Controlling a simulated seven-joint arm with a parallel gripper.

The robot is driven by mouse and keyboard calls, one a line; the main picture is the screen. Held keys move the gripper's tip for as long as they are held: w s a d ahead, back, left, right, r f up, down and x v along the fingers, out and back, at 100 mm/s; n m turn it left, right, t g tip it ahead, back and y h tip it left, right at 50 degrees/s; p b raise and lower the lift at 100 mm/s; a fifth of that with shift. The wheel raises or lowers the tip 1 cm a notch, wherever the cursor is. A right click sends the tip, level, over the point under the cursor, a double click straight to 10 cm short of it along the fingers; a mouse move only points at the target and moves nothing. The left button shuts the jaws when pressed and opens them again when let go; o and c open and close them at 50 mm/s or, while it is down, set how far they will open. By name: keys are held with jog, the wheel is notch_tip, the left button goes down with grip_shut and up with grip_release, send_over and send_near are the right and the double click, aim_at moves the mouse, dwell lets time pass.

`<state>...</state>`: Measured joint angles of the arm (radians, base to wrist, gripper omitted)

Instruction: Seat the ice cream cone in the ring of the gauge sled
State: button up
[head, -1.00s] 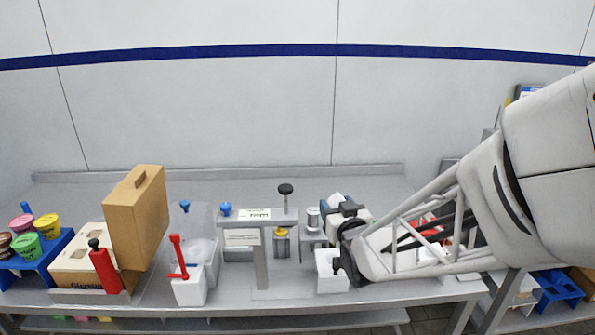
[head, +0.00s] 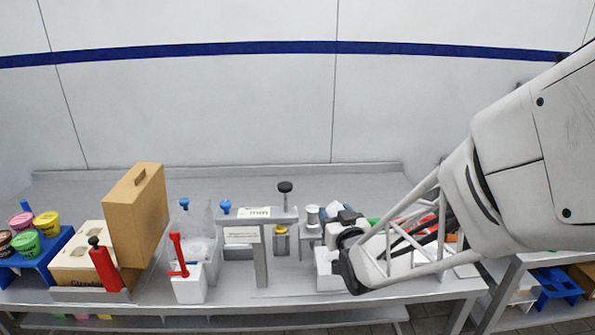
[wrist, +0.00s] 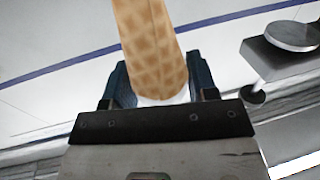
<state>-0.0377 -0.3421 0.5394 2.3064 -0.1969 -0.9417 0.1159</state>
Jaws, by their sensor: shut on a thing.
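My gripper (wrist: 160,105) is shut on the ice cream cone (wrist: 152,45), a tan waffle cone with a white band at the jaws. The cone stands out past the dark teal jaws, and its far end is cut off by the wrist frame's top edge. In the head view my gripper (head: 333,208) is small, over the bench right of the grey gauge stand (head: 262,260); I cannot make out the cone there. The stand has a black knob on top and a yellow-topped piece (head: 281,231) under its beam. I cannot clearly pick out the sled's ring.
A small grey stand with a pale round top (head: 312,211) is close left of my gripper. White bin (head: 328,272) stands in front. A white box with a red lever (head: 189,288), a tan case (head: 138,215) and colored tubs (head: 46,222) are further left. The rear bench is clear.

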jog(key=shift+f, duration=2.95)
jog(key=shift+f, duration=0.9)
jog(key=o, duration=0.8)
jog(key=s+d, duration=0.1)
jog(key=s, duration=0.6)
jog(key=shift+s+d, duration=0.25)
jog(key=shift+s, duration=0.05)
